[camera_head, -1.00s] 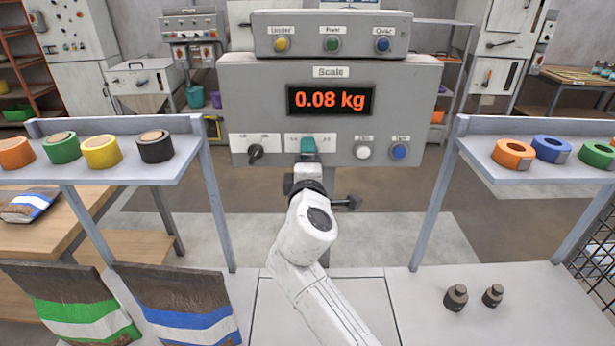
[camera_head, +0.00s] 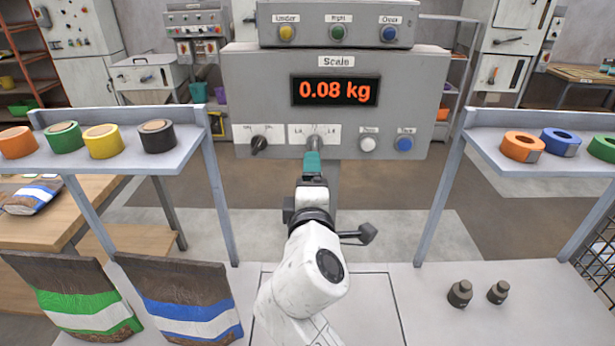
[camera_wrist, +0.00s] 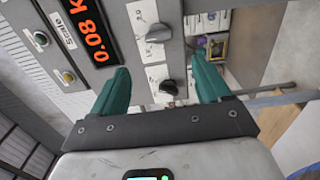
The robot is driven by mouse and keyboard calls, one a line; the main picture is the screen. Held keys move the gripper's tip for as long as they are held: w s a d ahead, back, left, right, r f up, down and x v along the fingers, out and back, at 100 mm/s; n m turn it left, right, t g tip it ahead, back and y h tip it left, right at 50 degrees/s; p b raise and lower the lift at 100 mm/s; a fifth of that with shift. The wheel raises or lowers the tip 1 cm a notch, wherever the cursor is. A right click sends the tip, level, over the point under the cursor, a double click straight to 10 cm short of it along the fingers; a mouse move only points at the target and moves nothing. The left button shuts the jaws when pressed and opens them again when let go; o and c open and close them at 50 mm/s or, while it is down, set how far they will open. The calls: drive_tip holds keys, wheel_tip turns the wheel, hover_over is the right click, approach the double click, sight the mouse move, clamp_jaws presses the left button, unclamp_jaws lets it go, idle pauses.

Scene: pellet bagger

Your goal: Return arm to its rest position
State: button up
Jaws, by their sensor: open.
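My gripper (camera_head: 313,160) stands in front of the lower middle of the grey scale panel (camera_head: 270,75) in the head view. Its teal fingers overlap one another there. In the wrist view, my gripper (camera_wrist: 160,66) shows two teal fingers spread apart with nothing between them. Beyond them are two dark knobs on white plates, the nearer-to-centre one (camera_wrist: 168,87) and another (camera_wrist: 158,33). The fingers look apart from the knobs. My white arm reaches up from the bottom middle. The red display (camera_head: 335,91) reads 0.08 kg.
Shelves flank me: the left shelf (camera_head: 110,165) holds several tape rolls, the right shelf (camera_head: 500,175) more rolls. Two bags, green-striped (camera_head: 78,305) and blue-striped (camera_head: 185,308), stand at lower left. Two dark weights (camera_head: 460,293) (camera_head: 497,292) sit at lower right on the pale worktop.

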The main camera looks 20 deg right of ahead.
drive_tip(key=s+d+f+m+g+y, duration=0.1)
drive_tip(key=s+d+f+m+g, duration=0.4)
drive_tip(key=s+f, duration=0.45)
drive_tip(key=s+d+f+m+g, duration=0.4)
drive_tip(key=s+d+f, duration=0.15)
drive_tip(key=f, duration=0.75)
drive_tip(key=s+f+m+g+y, duration=0.2)
drive_tip(key=s+f, duration=0.3)
drive_tip(key=s, duration=0.7)
drive_tip(key=s+d+f+m+g+y, duration=0.1)
drive_tip(key=s+f+m+g, duration=0.3)
drive_tip(key=s, duration=0.8)
drive_tip(key=shift+s+f+g+y, duration=0.15)
drive_tip(key=shift+f+g+y, duration=0.25)
drive_tip(key=shift+g+y, duration=0.25)
